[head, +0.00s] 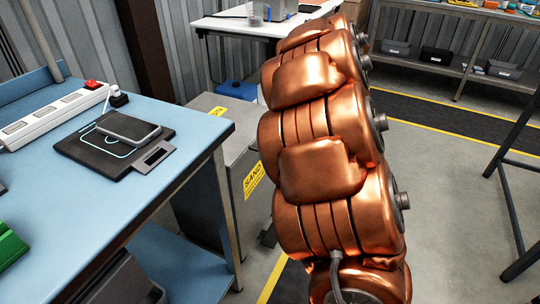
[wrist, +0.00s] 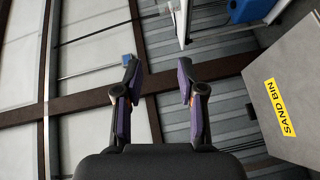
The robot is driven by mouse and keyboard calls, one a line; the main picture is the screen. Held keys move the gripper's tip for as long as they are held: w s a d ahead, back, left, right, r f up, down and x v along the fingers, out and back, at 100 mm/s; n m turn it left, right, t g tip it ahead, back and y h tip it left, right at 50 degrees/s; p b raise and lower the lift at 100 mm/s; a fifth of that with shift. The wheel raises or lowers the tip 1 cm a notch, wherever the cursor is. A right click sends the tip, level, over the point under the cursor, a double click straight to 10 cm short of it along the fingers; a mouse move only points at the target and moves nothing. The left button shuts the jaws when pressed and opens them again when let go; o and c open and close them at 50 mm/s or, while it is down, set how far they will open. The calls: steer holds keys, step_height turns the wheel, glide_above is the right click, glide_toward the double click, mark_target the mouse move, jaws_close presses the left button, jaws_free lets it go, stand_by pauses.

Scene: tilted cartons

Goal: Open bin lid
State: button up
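The grey sand bin (head: 240,160) stands on the floor beyond the blue table in the head view, partly hidden by that table and my copper arm. Its front has a yellow label, and its grey top (head: 197,108) with a small yellow sticker looks closed. In the wrist view the bin (wrist: 292,62) shows at the right, tilted, with its SAND BIN label (wrist: 280,107). My gripper (wrist: 159,80) is open in the wrist view, its two fingers apart with nothing between them. It is left of the bin and apart from it in that picture. The head view does not show the gripper.
The blue table (head: 80,225) at left holds a white power strip (head: 55,115) and a dark pad (head: 110,145). A white table (head: 225,25) stands behind the bin and a shelf (head: 450,65) at back right. Floor right of my arm is mostly clear.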

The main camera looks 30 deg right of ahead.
steer(key=w+f+n+t+y+b, duration=0.1)
steer(key=w+f+n+y+b, duration=0.15)
steer(key=f, duration=0.35)
steer(key=w+f+n+y+b, duration=0.1)
steer(key=f+n+y+b, duration=0.1)
steer(key=f+n+b, duration=0.3)
steer(key=s+a+f+n+g+y+b, duration=0.1)
steer(key=s+a+f+n+y+b, duration=0.2)
steer(key=f, duration=0.5)
steer(key=s+a+f+n+g+y+b, duration=0.1)
steer(key=f+y+b, duration=0.3)
steer(key=f, duration=0.4)
steer(key=s+a+f+n+g+y+b, duration=0.1)
steer(key=s+a+f+n+y+b, duration=0.2)
steer(key=f, duration=0.5)
steer(key=shift+m+y, duration=0.25)
steer(key=shift+m, duration=0.3)
steer(key=shift+w+d+b+x, duration=0.15)
steer(key=shift+b+x, duration=0.3)
steer(key=shift+x, duration=1)
steer(key=shift+w+d+b+x, duration=0.15)
steer(key=shift+b+x, duration=0.3)
steer(key=shift+x, duration=1)
steer(key=shift+w+d+b+x, duration=0.1)
steer(key=shift+d+b+x, duration=0.25)
steer(key=shift+x, duration=1.05)
steer(key=shift+a+r, duration=0.1)
steer(key=shift+a, duration=0.05)
steer(key=shift+c, duration=0.3)
